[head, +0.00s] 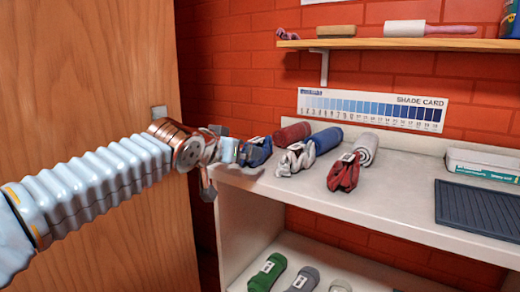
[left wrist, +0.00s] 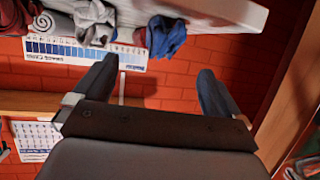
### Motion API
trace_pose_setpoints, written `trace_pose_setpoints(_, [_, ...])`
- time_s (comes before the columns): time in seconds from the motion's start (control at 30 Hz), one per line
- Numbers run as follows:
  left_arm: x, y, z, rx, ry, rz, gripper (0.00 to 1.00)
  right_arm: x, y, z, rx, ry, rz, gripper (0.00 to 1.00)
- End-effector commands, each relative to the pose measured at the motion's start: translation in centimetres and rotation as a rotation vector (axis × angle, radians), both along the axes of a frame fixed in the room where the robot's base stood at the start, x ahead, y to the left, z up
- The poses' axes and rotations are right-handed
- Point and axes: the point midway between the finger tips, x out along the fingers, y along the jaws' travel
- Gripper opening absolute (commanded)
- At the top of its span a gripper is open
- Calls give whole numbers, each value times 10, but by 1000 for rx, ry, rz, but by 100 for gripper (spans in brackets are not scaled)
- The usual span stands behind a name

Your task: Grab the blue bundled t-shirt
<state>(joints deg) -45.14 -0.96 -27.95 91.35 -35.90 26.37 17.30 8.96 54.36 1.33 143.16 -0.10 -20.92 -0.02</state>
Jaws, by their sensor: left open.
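The blue bundled t-shirt (head: 258,152) is a crumpled dark blue bundle at the left end of the white shelf in the head view. It also shows in the left wrist view (left wrist: 166,37), hanging slightly past the shelf edge. My left gripper (head: 218,168) is just left of the bundle in the head view. In the left wrist view my left gripper (left wrist: 157,67) is open and empty, its two fingers apart, with the bundle beyond the fingertips and roughly between them. My right gripper is not in view.
A grey-white bundle (head: 294,159), a red bundle (head: 344,174) and rolled shirts, including a blue one (head: 326,139), lie close on the right. A dark tray (head: 478,207) sits farther right. A wooden panel (head: 95,80) stands left. Rolls, one green (head: 267,273), lie on the lower shelf.

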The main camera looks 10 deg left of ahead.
Motion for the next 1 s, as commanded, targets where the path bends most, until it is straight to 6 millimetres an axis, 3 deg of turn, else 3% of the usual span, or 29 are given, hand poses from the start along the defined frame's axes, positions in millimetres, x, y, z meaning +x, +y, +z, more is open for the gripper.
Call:
trace_pose_setpoints(0.3, [60,-8,-20,4,3,3,99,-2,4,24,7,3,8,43])
trace_pose_setpoints(0.53, [78,-9,-27,2,4,4,99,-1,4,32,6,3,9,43])
trace_pose_setpoints(0.8, [116,-11,-40,2,3,2,99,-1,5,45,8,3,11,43])
trace_pose_setpoints(1.0, [120,-11,-42,0,1,1,99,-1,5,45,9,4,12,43])
